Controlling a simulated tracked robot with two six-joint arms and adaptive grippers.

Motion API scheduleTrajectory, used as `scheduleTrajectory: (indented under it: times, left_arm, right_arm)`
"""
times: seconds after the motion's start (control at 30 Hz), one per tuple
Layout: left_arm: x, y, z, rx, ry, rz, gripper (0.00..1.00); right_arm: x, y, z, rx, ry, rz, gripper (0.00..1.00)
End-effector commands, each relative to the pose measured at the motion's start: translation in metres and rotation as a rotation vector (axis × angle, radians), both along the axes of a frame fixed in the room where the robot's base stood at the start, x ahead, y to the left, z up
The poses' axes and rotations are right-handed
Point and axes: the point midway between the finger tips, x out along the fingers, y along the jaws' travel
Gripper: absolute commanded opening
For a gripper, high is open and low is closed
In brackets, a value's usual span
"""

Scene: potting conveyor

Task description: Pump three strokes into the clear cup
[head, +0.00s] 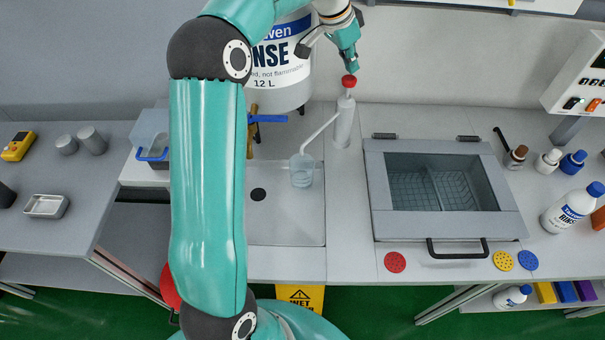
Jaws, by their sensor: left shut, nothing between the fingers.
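The pump (344,123) is a white upright cylinder with a red knob (349,80) on top, standing behind the sink's right edge. Its thin white spout slants down left to the clear cup (302,172). The cup is upright below the spout end, at the sink's right side, and looks to hold some pale liquid; the level is hard to read. My left gripper (352,66) is shut and empty, pointing down right above the red knob. I cannot tell whether its tips touch the knob. My right gripper is out of view.
My left arm hides part of the sink (290,225).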

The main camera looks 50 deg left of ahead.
Motion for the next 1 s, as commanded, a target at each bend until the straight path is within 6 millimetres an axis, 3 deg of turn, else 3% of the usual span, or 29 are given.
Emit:
scheduleTrajectory:
  times: [0.57, 1.0]
  left_arm:
    - [0.000, 0.000, 0.057, 0.000, -0.001, 0.000, 0.00]
    - [0.000, 0.000, 0.058, 0.000, 0.000, 0.000, 0.00]
  right_arm:
    - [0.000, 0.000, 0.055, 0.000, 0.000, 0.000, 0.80]
    - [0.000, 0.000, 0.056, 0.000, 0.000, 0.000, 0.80]
